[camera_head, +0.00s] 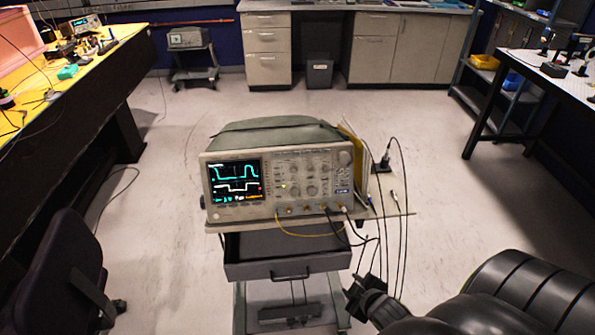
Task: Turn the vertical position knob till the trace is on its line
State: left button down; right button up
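The oscilloscope (281,182) stands upright on a cart in the middle of the head view, front towards me. Its lit screen (236,182) shows a cyan trace in the upper part and a white trace in the lower part. Several knobs (311,190) sit on the panel right of the screen; they are too small for me to tell which is the vertical position knob. My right gripper (361,292) is low at the right, in front of and below the panel, apart from the knobs. Its fingers are dark and unclear. My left gripper is out of view.
Yellow and black leads (312,234) hang from the panel's lower edge, with black cables near my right gripper. The cart has a grey drawer (288,262) below. A chair (62,265) stands at left, a yellow-topped bench (98,62) behind it. Open floor surrounds the cart.

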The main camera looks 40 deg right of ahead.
jog(key=w+a+r+n+t+p, duration=0.1)
jog(key=w+r+t, duration=0.1)
jog(key=r, duration=0.7)
jog(key=w+a+r+n+t+p, duration=0.1)
jog(key=a+r+n, duration=0.1)
jog(key=r, duration=0.8)
jog(key=n+t+y+p, duration=0.2)
jog(key=t, duration=0.1)
send_near(294, 172)
jog(key=p+x, duration=0.2)
jog(key=x, duration=0.6)
jog(key=shift+r, duration=0.15)
grip_shut()
